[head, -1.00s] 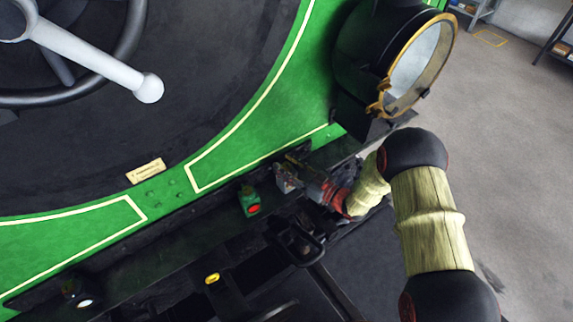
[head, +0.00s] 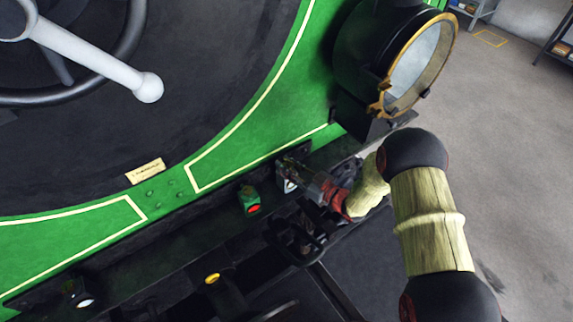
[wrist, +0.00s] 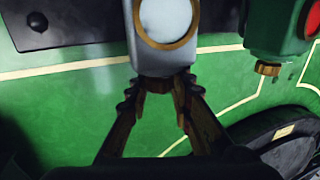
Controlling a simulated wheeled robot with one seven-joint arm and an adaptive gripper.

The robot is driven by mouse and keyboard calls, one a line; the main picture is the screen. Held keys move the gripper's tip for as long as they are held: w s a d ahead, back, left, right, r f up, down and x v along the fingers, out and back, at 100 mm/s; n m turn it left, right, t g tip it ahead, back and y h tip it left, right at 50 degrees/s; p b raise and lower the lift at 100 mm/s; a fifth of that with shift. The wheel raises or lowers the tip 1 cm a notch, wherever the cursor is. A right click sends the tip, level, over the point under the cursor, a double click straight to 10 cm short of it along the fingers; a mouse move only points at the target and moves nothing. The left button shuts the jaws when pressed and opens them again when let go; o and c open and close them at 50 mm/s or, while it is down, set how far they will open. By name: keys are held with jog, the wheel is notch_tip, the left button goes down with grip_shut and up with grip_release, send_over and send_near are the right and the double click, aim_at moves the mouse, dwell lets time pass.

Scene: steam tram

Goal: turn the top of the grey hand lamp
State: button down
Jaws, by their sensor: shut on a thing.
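The grey hand lamp (wrist: 158,45) has a round pale lens in a brass ring and hangs upside down in the wrist view. In the head view the lamp (head: 289,185) is small and partly covered by my gripper (head: 296,167) on the shelf at the green front. In the wrist view my gripper (wrist: 158,86) has one finger on each side of the lamp's top and is shut on it. The top itself is mostly hidden between the fingertips.
A green lamp (head: 249,202) with a red lens stands close to the left of the grey lamp. A yellow-lensed lamp (head: 212,279) and a black lamp (head: 81,294) stand farther left. A large brass-rimmed headlamp (head: 417,65) is above right. The floor (head: 510,130) is open at right.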

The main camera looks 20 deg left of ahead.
jog(key=m+t+h+b, duration=0.1)
jog(key=m+t+h, duration=0.1)
jog(key=t, duration=0.1)
jog(key=shift+s+a+f+m+b, duration=0.1)
jog(key=shift+a+m+b, duration=0.05)
jog(key=shift+m+b, duration=0.2)
jog(key=m+t+h+b, duration=0.3)
jog(key=t+h, duration=0.1)
jog(key=shift+m+t+h+b, duration=0.7)
jog(key=shift+m+h, duration=0.3)
jog(key=shift+h, duration=0.3)
jog(key=shift+m+t+h+b, duration=0.65)
jog(key=shift+m+h, duration=0.3)
jog(key=shift+h, duration=0.35)
jog(key=c, duration=1.6)
grip_release()
jog(key=shift+c, duration=0.2)
jog(key=shift+o, duration=0.5)
